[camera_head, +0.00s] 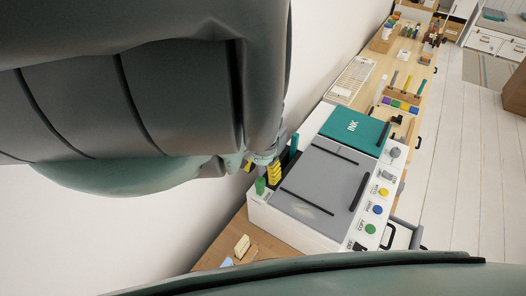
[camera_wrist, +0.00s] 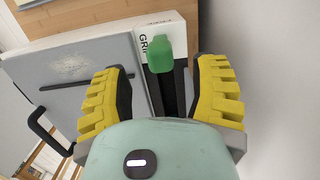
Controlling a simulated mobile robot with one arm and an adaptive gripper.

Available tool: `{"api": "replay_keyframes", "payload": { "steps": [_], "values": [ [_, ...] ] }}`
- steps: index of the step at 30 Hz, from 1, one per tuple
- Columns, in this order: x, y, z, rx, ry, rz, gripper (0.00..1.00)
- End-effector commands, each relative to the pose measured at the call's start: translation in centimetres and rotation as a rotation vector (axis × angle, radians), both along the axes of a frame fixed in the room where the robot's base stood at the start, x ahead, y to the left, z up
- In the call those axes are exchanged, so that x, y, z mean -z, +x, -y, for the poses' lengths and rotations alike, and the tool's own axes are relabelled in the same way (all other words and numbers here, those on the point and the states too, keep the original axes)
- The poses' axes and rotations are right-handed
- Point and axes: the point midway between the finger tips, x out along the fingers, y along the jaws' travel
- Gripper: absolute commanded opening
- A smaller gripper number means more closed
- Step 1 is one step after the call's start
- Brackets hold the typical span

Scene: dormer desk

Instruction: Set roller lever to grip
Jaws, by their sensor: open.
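The roller lever has a green knob (camera_wrist: 159,53) that also shows in the head view (camera_head: 260,186), at the left end of the white machine. In the wrist view the knob stands at the far end of a dark slot (camera_wrist: 168,92), beside a printed label that reads "GRI" with the rest covered by the knob. My gripper (camera_wrist: 162,93) is open, with ribbed yellow fingers on either side of the slot. The knob lies slightly beyond the fingertips, and no contact with it shows. In the head view my gripper (camera_head: 265,172) is partly hidden by my arm.
The machine has a grey lid (camera_head: 315,178) with black bars, a teal panel (camera_head: 352,128) marked INK, and coloured knobs along its right side. A pale yellow block (camera_head: 242,246) lies on the wooden desk.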

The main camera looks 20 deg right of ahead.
Motion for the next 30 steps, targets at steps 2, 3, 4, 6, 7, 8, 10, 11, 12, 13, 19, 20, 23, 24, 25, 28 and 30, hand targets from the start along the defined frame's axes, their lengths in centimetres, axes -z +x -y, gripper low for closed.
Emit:
{"api": "replay_keyframes", "payload": {
  "steps": [2,3,4,6,7,8,10,11,12,13,19,20,23,24,25,28,30],
  "values": [
    [-1.0,0.2,-0.1,-0.001,0.003,0.003,0.6],
    [-1.5,0.3,0.0,0.0,0.001,0.004,0.6],
    [-1.9,0.3,0.2,0.0,-0.001,0.004,0.6],
    [-2.8,0.4,0.1,-0.001,0.001,0.004,0.6],
    [-3.2,0.4,0.1,-0.001,0.002,0.005,0.6],
    [-3.6,0.5,0.1,-0.001,0.003,0.005,0.6],
    [-4.6,0.5,0.3,0.001,0.001,0.005,0.6],
    [-5.0,0.5,0.3,0.0,0.002,0.005,0.6],
    [-5.5,0.5,0.3,-0.001,0.003,0.004,0.6],
    [-5.9,0.6,0.3,0.0,0.004,0.005,0.6],
    [-7.0,0.8,0.6,-0.002,-0.003,0.006,0.6],
    [-7.1,0.8,0.7,-0.003,-0.003,0.006,0.6],
    [-7.5,0.7,0.6,-0.003,-0.001,0.004,0.6],
    [-7.6,0.7,0.6,-0.003,0.0,0.003,0.6],
    [-7.7,0.7,0.6,-0.002,0.001,0.002,0.6],
    [-7.9,0.6,0.6,-0.003,0.001,0.001,0.6],
    [-7.9,0.6,0.6,-0.003,0.001,0.001,0.6]
  ]
}}
